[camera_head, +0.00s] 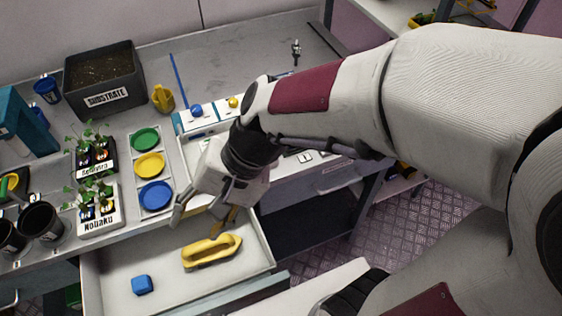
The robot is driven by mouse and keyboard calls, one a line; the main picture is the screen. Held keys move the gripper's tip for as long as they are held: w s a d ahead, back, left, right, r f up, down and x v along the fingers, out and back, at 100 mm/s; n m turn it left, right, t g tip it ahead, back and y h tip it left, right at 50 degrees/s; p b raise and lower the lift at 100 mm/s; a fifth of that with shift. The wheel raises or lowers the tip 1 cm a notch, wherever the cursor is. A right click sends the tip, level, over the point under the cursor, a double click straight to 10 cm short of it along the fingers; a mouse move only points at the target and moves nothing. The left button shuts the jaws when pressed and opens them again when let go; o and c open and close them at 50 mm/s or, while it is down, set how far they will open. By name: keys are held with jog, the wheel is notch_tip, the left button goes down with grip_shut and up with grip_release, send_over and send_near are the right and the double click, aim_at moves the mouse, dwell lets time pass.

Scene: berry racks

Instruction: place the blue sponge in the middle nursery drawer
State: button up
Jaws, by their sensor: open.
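A small blue block (142,285), which looks like the blue sponge, lies in an open drawer (110,264), near its left front part. The drawer is pulled out from under the bench. A yellow handled tool (211,251) lies in the same drawer to the right of the block. My gripper (203,222) is open above the back of the drawer, behind the yellow tool and apart from the blue block. Its fingers point down. I see nothing between them. I cannot tell from this view whether this drawer is the middle one.
A tray of green, yellow and blue dishes (153,210) sits on the bench, with plant racks (98,208) to its left. A substrate box (105,81) and a yellow bottle (163,98) stand behind. My arm hides much of the right side. The drawer's front left is clear around the block.

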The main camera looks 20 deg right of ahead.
jog(key=s+d+r+n+t+h, duration=0.2)
jog(key=d+r+h, duration=0.1)
jog(key=d, duration=0.6)
jog(key=s+d+r+n+t+h, duration=0.1)
jog(key=d+r+n+t+h, duration=0.1)
jog(key=d+r, duration=0.3)
jog(key=d+n+h, duration=0.1)
jog(key=d, duration=0.3)
jog(key=shift+s+t+h, duration=0.3)
jog(key=shift+s+t, duration=0.1)
jog(key=shift+r, duration=0.1)
